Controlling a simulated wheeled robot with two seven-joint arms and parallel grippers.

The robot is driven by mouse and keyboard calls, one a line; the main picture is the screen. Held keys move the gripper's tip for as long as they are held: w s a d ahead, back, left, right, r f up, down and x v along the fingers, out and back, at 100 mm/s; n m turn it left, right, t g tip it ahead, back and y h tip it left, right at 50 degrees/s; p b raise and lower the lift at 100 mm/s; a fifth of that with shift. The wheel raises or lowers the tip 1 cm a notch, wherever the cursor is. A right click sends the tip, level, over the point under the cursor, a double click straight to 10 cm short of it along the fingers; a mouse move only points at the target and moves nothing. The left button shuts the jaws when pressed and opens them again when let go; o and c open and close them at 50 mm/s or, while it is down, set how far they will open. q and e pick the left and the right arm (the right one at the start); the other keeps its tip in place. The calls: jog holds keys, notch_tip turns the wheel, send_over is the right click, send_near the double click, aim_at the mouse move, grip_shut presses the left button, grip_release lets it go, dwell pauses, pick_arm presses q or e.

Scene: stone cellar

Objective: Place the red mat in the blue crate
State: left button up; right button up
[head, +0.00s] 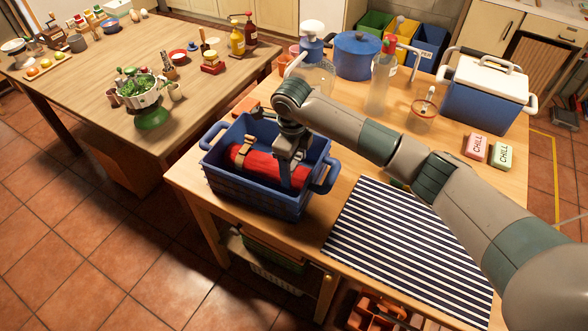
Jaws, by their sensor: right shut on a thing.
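The red mat (262,168) is rolled up, with a tan strap near its left end. It lies lengthwise inside the blue crate (252,199), below the rim. The crate has raised handles and stands at the left front corner of the wooden table. My right gripper (290,178) points down into the crate and is shut on the red mat near its right end. The gripper covers part of the mat, and the crate's front wall hides its underside, so I cannot tell if it touches the bottom. My left gripper is not in view.
A striped cloth (405,252) lies right of the crate. Behind stand a clear pump bottle (316,72), a blue pot (356,56), a spray bottle (380,80) and a blue-white cooler (487,95). Another table (80,92) with a plant and condiments is at the left.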

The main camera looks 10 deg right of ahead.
jog(key=shift+f+p, duration=0.35)
jog(key=shift+f, duration=1)
jog(key=o, duration=1.6)
jog(key=shift+f, duration=0.1)
jog(key=shift+c, duration=0.2)
jog(key=shift+r+b, duration=0.45)
jog(key=shift+r, duration=0.4)
jog(key=r+b, duration=0.1)
jog(key=r, duration=0.2)
jog(key=r+b, duration=0.1)
jog(key=r, duration=0.2)
jog(key=s+r+b, duration=0.1)
jog(key=r, duration=0.2)
jog(key=shift+a+b, duration=0.15)
jog(key=shift+b, duration=0.15)
jog(key=shift+r, duration=0.7)
jog(key=shift+s, duration=0.1)
